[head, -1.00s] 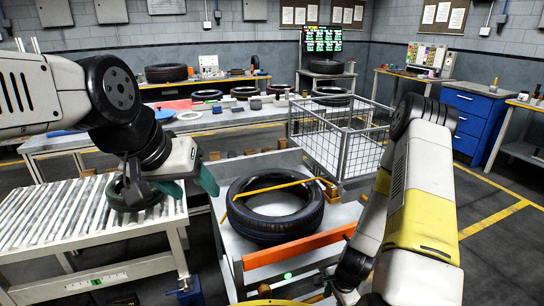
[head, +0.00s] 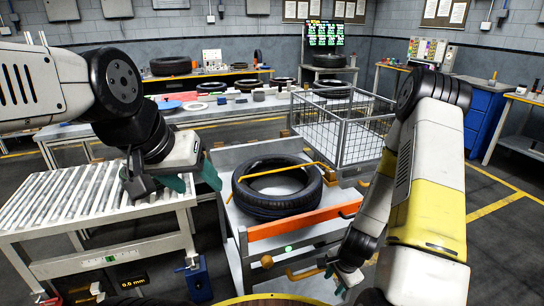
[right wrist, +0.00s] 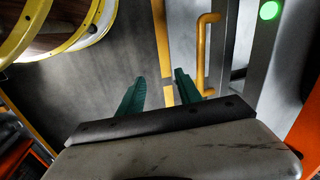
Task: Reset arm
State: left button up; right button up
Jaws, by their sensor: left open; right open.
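My left gripper (head: 172,184) hangs open in the head view, between the roller table and the tyre cart, with nothing seen between its fingers. My right gripper (head: 340,276) is low in the head view, partly hidden by my forearm, near the cart's front right corner. In the right wrist view its two teal fingers (right wrist: 157,90) are apart and empty, above grey floor and beside a yellow handle (right wrist: 203,55). A black tyre (head: 277,188) lies flat on the cart (head: 233,217), with a yellow bar across it. Neither gripper touches the tyre.
The roller table (head: 80,210) stands at the left. A wire cage (head: 345,130) stands behind the cart on the right. An orange bar (head: 300,222) runs along the cart's front edge. Benches with tyres line the back. Open floor lies at the right.

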jog(key=w+a+r+n+t, duration=0.1)
jog(key=r+n, duration=0.1)
jog(key=r, duration=0.7)
jog(key=w+a+r+n+y, duration=0.1)
jog(key=r+n, duration=0.2)
jog(key=r, duration=0.6)
jog(key=w+a+r+n+t, duration=0.1)
jog(key=w+r+n, duration=0.1)
jog(key=r, duration=0.7)
jog(key=s+a+r+n+t, duration=0.1)
jog(key=s+r+n, duration=0.5)
jog(key=s+r, duration=0.7)
notch_tip(320, 180, up, 4)
jog(key=shift+s+a+f+t, duration=0.1)
jog(key=shift+s+a+t, duration=0.3)
jog(key=shift+a, duration=0.15)
jog(key=shift+w, duration=0.1)
